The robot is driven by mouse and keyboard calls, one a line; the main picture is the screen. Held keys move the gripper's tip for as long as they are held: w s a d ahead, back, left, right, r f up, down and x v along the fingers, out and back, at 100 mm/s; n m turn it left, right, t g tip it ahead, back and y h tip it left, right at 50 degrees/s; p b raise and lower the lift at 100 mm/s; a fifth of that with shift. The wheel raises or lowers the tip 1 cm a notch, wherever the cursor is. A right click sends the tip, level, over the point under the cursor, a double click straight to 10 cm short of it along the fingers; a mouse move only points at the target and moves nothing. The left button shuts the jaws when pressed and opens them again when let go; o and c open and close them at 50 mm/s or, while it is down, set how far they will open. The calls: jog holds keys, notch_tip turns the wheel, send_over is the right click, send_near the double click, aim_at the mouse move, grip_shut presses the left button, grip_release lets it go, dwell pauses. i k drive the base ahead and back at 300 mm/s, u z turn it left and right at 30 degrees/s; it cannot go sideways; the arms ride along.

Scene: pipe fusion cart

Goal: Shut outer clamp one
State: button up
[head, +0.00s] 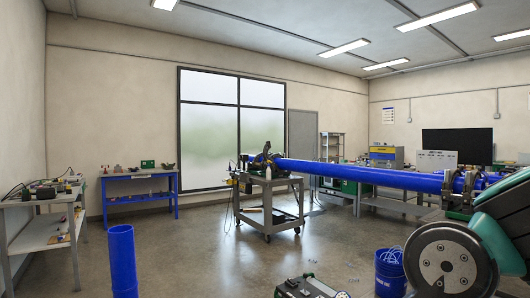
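A long blue pipe (360,172) runs level across the right half of the head view. Its far end sits in a dark clamp assembly (264,161) on top of a grey wheeled cart (268,208). The clamp parts there are small and dark. I cannot tell which one is outer clamp one, or whether it is open or shut. More ring-shaped clamp parts (458,183) surround the blue pipework at the right edge and are partly hidden below. My gripper is not in view.
An upright blue pipe piece (122,262) stands at front left. A blue bucket (390,274) and a dark green-and-black device (308,287) sit on the floor at front. Workbenches (138,176) line the left and back.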

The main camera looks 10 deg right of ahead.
aim_at(267, 146)
jog(key=u, duration=0.15)
jog(key=i, duration=1.85)
jog(key=u, duration=0.15)
jog(key=i, duration=4.1)
jog(key=z, duration=0.65)
jog(key=i, duration=2.35)
jog(key=z, duration=0.55)
jog(key=i, duration=0.95)
jog(key=z, duration=0.1)
